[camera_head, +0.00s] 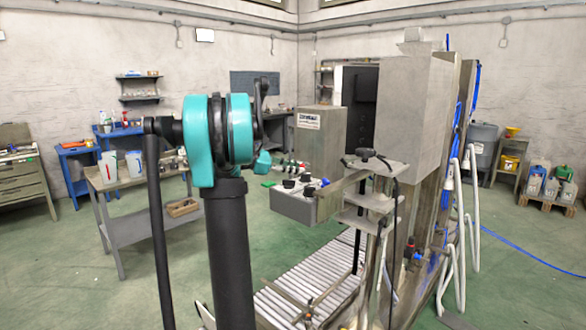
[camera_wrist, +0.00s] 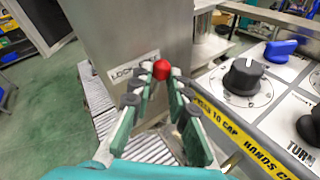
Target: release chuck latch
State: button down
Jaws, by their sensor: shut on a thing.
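In the wrist view, a red knob (camera_wrist: 161,71) sits in front of a grey metal housing (camera_wrist: 125,30), by a white label (camera_wrist: 133,66) whose text starts with "LOC" and is partly hidden. I take the knob for the latch's handle. My gripper (camera_wrist: 162,74) has its fingertips on both sides of the knob and is shut on it. The rest of the latch is hidden behind the fingers. In the head view, the grey housing (camera_head: 320,135) stands right of my teal arm; the fingers are small there and the red knob is hard to make out.
A control panel (camera_wrist: 290,80) with a black dial (camera_wrist: 243,76), a blue knob (camera_wrist: 281,50) and a yellow warning strip (camera_wrist: 225,120) lies close to the right of my fingers. A roller conveyor (camera_head: 330,270) runs below. A grey bench (camera_head: 140,190) stands at the left.

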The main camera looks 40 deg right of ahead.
jog(key=shift+s+f+m+t+y, duration=0.1)
jog(key=shift+s+m+t+y, duration=0.4)
jog(key=shift+m, duration=0.3)
jog(key=c, duration=1.4)
grip_release()
jog(key=shift+c, duration=0.2)
jog(key=v, duration=0.7)
jog(key=shift+a, duration=0.4)
